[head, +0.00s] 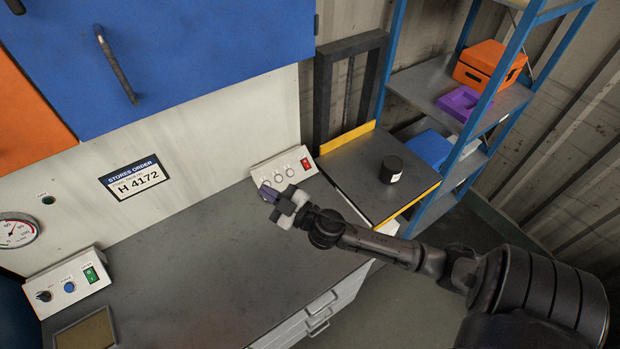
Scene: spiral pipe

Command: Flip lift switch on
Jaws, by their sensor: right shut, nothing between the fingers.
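A white control box (285,172) sits at the back right of the grey bench, beside the lift. It has several round knobs or buttons and a red rocker switch (306,164) at its right end. The lift platform (365,175) is grey with yellow edges and stands in front of a dark upright frame. My right gripper (268,193) is shut and empty, just in front of the box's lower left part and left of the red switch. It hides part of the box. Whether it touches the box I cannot tell. My left gripper is not in view.
A black jar (391,169) stands on the lift platform. A second control box (68,282) with a green switch is at the left, below a gauge (15,231). A blue shelf rack (455,105) holds orange and purple things. The bench top (200,260) is mostly clear.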

